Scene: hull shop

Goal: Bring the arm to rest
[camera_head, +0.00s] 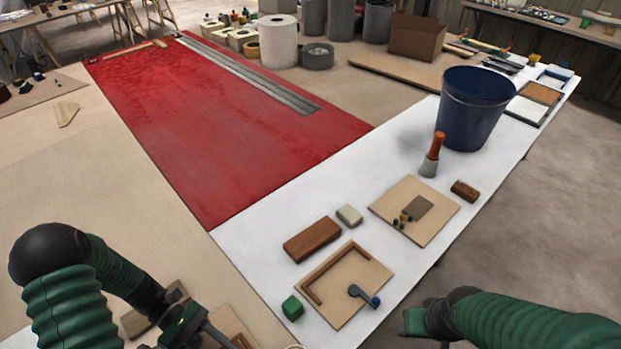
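My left arm (68,285) has green ribbed sleeves and a black elbow, and comes in at the lower left. Its gripper (215,332) is low over the near tan board, partly cut off by the bottom edge, so its fingers cannot be made out. My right arm (530,322) comes in at the lower right, beyond the white table's right edge and over the floor. Its gripper (442,343) is mostly below the bottom edge, and its fingers are hidden. No held object shows in either.
The white table (260,240) holds a square board with a wooden corner strip (335,300), a green cube (292,308), a brown block (312,239), another board (395,212), an orange-handled tool (433,155) and a dark blue bucket (472,112). A red sheet (215,130) lies left.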

